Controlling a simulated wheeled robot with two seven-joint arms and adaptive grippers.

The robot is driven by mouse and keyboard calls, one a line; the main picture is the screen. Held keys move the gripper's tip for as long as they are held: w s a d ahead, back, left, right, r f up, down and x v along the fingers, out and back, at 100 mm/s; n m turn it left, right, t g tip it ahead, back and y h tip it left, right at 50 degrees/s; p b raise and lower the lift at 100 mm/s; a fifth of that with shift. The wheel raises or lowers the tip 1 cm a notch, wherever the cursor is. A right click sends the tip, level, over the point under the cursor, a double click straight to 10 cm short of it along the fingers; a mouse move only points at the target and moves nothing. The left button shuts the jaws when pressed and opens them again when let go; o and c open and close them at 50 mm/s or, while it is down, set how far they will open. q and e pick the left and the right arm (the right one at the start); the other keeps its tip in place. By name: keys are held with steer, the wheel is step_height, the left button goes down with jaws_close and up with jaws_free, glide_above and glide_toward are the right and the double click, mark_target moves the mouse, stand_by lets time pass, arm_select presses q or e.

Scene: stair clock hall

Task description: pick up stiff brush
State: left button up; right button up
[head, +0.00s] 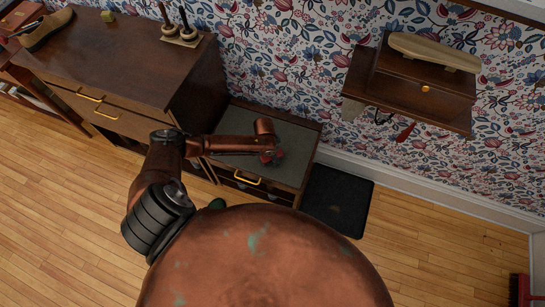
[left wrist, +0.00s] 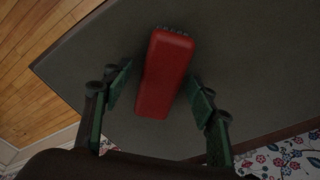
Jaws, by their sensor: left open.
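The stiff brush is a red block (left wrist: 165,75) with dark bristles showing at its far end in the left wrist view. It lies on the grey top (left wrist: 255,85) of a low cabinet. My left gripper (left wrist: 160,82) is open, with one green finger on each side of the brush and a gap on both sides. In the head view my left arm reaches over the low cabinet (head: 296,150), and its gripper (head: 268,150) is small and mostly hidden by the wrist; bits of red show there. My right gripper is in neither view.
A wall shelf (head: 410,105) carries a wooden box (head: 425,85) at the right. A dark mat (head: 337,200) lies on the floor beside the cabinet.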

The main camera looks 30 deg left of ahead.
arm_select(q)
steer(key=c, duration=1.4)
steer(key=shift+r, duration=0.15)
steer(key=shift+r, duration=0.55)
step_height(320, 180, up, 2)
steer(key=shift+r+p, duration=0.2)
steer(key=shift+p, duration=0.45)
steer(key=shift+s+d+r+p, duration=1.1)
steer(key=shift+s+d+r, duration=1.3)
steer(key=shift+s, duration=0.15)
steer(key=shift+s+d+r+p, duration=1.1)
steer(key=shift+s+d+r, duration=1.15)
steer(key=shift+s+d, duration=0.25)
steer(key=shift+a, duration=0.1)
